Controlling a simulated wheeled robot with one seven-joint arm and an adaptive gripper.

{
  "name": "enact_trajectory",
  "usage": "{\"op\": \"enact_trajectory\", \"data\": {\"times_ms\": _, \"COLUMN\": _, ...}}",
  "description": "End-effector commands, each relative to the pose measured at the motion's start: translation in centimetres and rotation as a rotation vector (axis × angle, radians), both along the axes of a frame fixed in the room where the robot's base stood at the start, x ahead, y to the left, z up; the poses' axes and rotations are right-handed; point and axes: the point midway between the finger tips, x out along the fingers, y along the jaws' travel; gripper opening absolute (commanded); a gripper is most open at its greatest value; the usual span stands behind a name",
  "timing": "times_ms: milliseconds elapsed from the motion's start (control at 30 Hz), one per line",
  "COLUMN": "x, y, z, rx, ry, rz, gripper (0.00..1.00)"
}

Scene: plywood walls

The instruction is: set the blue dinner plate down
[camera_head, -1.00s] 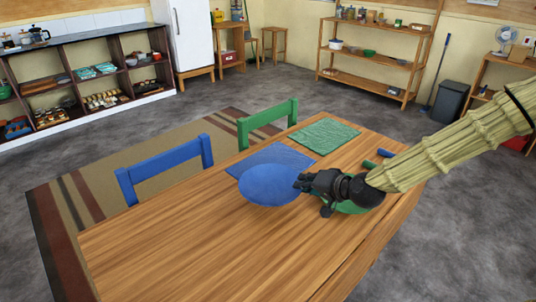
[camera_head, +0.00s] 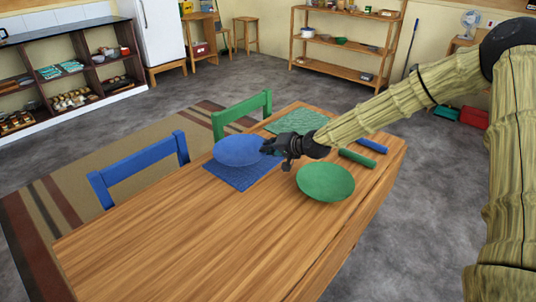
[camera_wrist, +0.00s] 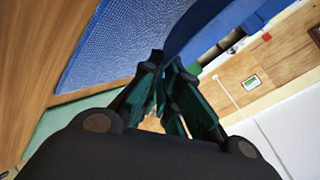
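The blue dinner plate (camera_head: 238,150) is over the far part of the blue placemat (camera_head: 243,178) in the head view. My gripper (camera_head: 270,147) is at the plate's right edge, its fingers closed on the rim. In the wrist view the fingers (camera_wrist: 165,85) meet at the edge of the blue plate (camera_wrist: 205,22), which stands out from the blue placemat (camera_wrist: 115,45). The plate looks a little above the mat; whether any part touches it I cannot tell.
A green plate (camera_head: 325,182) lies on the wooden table (camera_head: 200,235) right of the mat. A green placemat (camera_head: 297,121), a green roll (camera_head: 357,158) and a blue roll (camera_head: 372,145) lie farther back. Blue (camera_head: 140,168) and green (camera_head: 242,114) chairs stand at the far edge.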

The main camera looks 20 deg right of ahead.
Motion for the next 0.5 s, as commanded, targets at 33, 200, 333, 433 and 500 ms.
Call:
{"op": "enact_trajectory", "data": {"times_ms": 33, "x": 0.4, "y": 0.0, "z": 0.0, "rx": 0.0, "ry": -0.002, "rz": 0.0, "gripper": 0.0}}
{"op": "enact_trajectory", "data": {"times_ms": 200, "x": 0.7, "y": 0.0, "z": -0.5, "rx": -0.001, "ry": 0.001, "rz": 0.001, "gripper": 0.0}}
{"op": "enact_trajectory", "data": {"times_ms": 333, "x": 0.6, "y": 0.0, "z": -1.7, "rx": -0.001, "ry": 0.001, "rz": 0.0, "gripper": 0.0}}
{"op": "enact_trajectory", "data": {"times_ms": 433, "x": 0.6, "y": 0.0, "z": -2.8, "rx": -0.001, "ry": 0.002, "rz": 0.0, "gripper": 0.0}}
{"op": "enact_trajectory", "data": {"times_ms": 500, "x": 0.7, "y": 0.0, "z": -3.4, "rx": -0.001, "ry": 0.001, "rz": 0.0, "gripper": 0.0}}
